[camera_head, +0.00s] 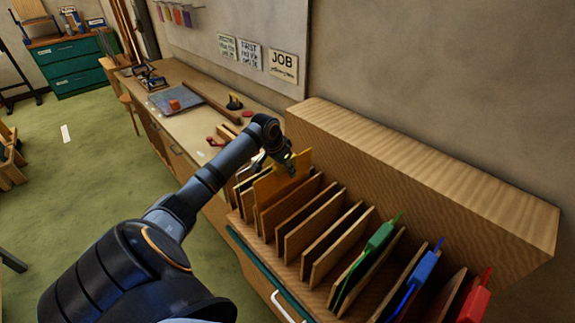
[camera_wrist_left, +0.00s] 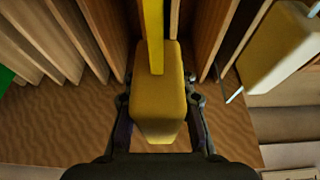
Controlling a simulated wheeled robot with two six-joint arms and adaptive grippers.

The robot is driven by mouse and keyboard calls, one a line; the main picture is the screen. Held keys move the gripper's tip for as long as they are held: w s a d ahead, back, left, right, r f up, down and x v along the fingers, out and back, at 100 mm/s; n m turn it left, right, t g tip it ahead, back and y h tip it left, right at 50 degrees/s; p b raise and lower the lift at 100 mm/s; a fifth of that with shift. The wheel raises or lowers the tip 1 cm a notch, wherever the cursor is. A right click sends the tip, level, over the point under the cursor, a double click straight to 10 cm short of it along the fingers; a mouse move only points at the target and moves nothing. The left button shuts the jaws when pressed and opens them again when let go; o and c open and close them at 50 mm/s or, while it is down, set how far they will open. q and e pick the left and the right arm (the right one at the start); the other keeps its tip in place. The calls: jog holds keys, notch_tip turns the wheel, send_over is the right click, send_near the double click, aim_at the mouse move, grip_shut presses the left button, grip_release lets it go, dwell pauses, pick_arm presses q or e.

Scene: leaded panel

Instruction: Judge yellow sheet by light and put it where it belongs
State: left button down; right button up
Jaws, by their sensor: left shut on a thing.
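The yellow sheet (camera_head: 268,189) stands on edge among the wooden dividers at the far end of the slotted rack (camera_head: 313,232). My left gripper (camera_head: 288,165) is at its upper part. In the left wrist view the jaws (camera_wrist_left: 160,118) are shut on the sheet's thick yellow grip block (camera_wrist_left: 158,85), one finger on each side. The thin yellow edge (camera_wrist_left: 155,22) runs away from the block between two dividers. Whether the sheet touches the slot floor is hidden. My right gripper is out of view.
Green (camera_head: 380,235), blue (camera_head: 423,268) and red (camera_head: 474,300) tagged pieces stand in the rack's nearer slots; several slots between look empty. A tall wooden box (camera_head: 430,185) stands behind. A bench (camera_head: 190,110) with tools extends beyond. A pale yellow block (camera_wrist_left: 278,45) shows at right.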

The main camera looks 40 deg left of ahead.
aim_at(277, 164)
pick_arm(q)
jog(key=shift+f, duration=1)
jog(key=c, duration=1)
grip_release()
jog(key=shift+d, duration=0.1)
jog(key=shift+c, duration=0.2)
jog(key=shift+s+f, duration=0.1)
jog(key=shift+f, duration=0.1)
jog(key=v, duration=1.1)
jog(key=shift+s+r, duration=0.15)
jog(key=shift+r, duration=0.45)
